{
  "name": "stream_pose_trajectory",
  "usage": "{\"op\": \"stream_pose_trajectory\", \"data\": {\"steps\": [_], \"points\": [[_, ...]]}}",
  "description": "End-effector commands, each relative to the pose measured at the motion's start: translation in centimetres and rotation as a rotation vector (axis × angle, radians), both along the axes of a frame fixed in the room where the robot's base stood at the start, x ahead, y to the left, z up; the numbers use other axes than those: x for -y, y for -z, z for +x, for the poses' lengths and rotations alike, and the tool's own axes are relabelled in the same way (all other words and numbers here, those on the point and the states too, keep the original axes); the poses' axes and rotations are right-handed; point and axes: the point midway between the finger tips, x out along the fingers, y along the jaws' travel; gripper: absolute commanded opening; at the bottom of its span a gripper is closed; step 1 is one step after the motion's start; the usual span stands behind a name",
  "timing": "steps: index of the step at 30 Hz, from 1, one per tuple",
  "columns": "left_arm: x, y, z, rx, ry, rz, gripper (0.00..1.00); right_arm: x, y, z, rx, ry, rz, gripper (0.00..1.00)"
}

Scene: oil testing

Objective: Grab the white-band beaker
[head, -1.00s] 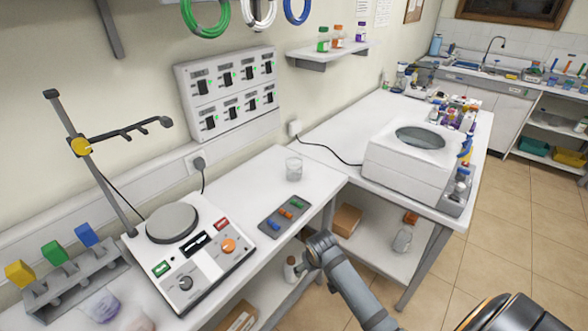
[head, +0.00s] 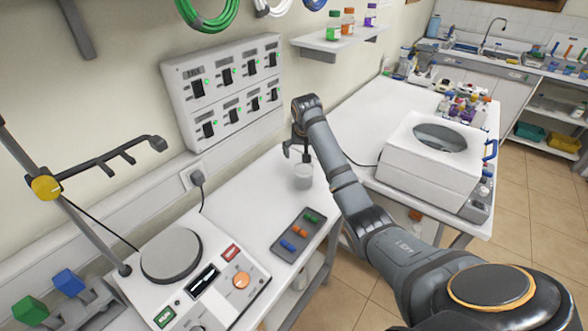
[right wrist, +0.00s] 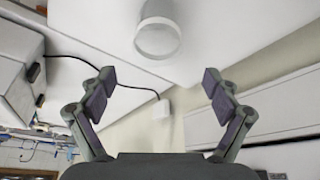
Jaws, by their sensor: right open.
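A small clear beaker (head: 303,177) with a whitish band stands upright on the white bench, near its back right part. My right gripper (head: 299,152) is over the beaker in the head view, with its fingers pointing down. In the right wrist view, the beaker (right wrist: 158,38) lies ahead of the open fingers (right wrist: 158,80), roughly centred between them. The fingers are apart and empty, and a gap shows between them and the beaker. My left gripper is not in view.
A hotplate stirrer (head: 172,253) with a metal stand is at left. A dark tray (head: 283,249) with coloured pieces lies in front of the beaker. A white centrifuge (head: 415,175) stands right of my right arm. A switch panel (head: 222,88) is on the wall behind.

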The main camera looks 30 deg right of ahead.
Motion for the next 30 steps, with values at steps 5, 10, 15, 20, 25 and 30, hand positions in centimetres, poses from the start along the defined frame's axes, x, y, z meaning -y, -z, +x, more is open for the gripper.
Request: {"op": "stream_pose_trajectory", "data": {"steps": [5,10,15,20,25,30], "points": [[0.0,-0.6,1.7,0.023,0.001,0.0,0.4,0.2,1.0,0.3,-0.003,0.0,0.001,0.89],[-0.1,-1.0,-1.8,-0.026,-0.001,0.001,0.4,0.8,3.8,1.3,-0.003,0.0,0.002,0.89],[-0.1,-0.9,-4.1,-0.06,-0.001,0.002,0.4,1.0,4.9,1.6,0.001,-0.001,0.0,0.89],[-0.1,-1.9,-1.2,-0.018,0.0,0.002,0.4,1.0,5.8,1.9,-0.003,-0.002,0.001,0.89],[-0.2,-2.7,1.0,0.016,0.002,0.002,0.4,1.3,8.6,2.8,-0.001,-0.001,0.0,0.89],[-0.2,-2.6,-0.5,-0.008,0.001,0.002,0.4,1.6,9.8,3.2,0.002,-0.002,-0.001,0.89]]}}
